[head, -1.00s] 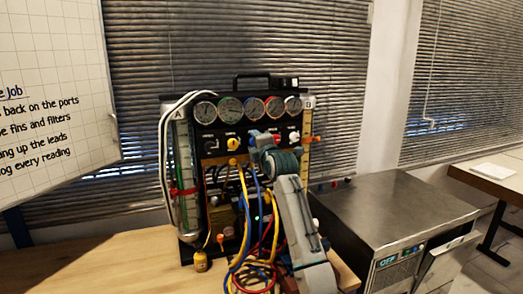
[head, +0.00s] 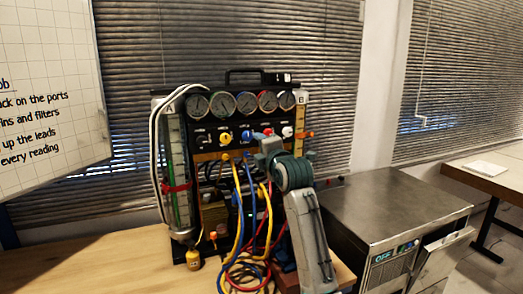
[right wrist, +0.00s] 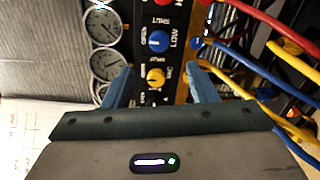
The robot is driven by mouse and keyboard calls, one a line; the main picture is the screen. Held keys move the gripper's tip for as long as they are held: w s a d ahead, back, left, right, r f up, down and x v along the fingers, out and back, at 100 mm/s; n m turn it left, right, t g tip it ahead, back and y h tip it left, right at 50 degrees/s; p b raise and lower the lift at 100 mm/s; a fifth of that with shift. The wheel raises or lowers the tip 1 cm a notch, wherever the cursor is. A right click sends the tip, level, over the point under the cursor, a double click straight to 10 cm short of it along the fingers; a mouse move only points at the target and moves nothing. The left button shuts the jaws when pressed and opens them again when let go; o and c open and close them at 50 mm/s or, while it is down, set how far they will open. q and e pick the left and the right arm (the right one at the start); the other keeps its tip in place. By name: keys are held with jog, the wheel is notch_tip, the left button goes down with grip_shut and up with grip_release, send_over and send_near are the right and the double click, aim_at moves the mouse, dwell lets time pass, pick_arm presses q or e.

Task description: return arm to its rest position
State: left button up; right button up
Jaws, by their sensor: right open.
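My right gripper (head: 262,139) is open and empty in front of the gauge rig's knob panel (head: 208,138). In the head view it is just right of the blue knob (head: 247,136) and overlaps the panel below the red knob (head: 268,132). In the right wrist view my right gripper (right wrist: 160,88) has its two blue fingers spread, with the yellow knob (right wrist: 155,77) and blue knob (right wrist: 158,41) seen between and beyond them. No contact shows. My left gripper is out of view.
A row of gauges (head: 221,104) tops the rig. Yellow, blue and red leads (head: 239,215) hang in front, close to my right arm. A small yellow tag-like object (head: 194,261) sits on the wooden bench (head: 110,272). A steel cabinet (head: 392,205) stands right.

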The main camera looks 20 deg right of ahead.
jog(key=s+f+m+g, duration=0.25)
jog(key=s+f, duration=0.35)
jog(key=f, duration=0.5)
jog(key=s+f+m+g, duration=0.2)
jog(key=s+f+m, duration=0.2)
jog(key=s+f, duration=0.5)
jog(key=s+f+m+g, duration=0.3)
jog(key=s+f, duration=0.1)
jog(key=f, duration=0.9)
jog(key=s+d+f+m+g+h, duration=0.1)
jog(key=s+f+m+g, duration=0.5)
jog(key=s, duration=1)
jog(key=s+f+m+g, duration=0.1)
jog(key=s+f+m, duration=0.45)
jog(key=s, duration=1.15)
notch_tip(320, 180, down, 29)
jog(key=w+d+n+g, duration=0.1)
jog(key=d, duration=0.2)
jog(key=s+d+f+g, duration=0.1)
jog(key=s+f, duration=1.7)
jog(key=f, duration=0.3)
jog(key=shift+s+f, duration=0.15)
jog(key=shift+s, duration=0.05)
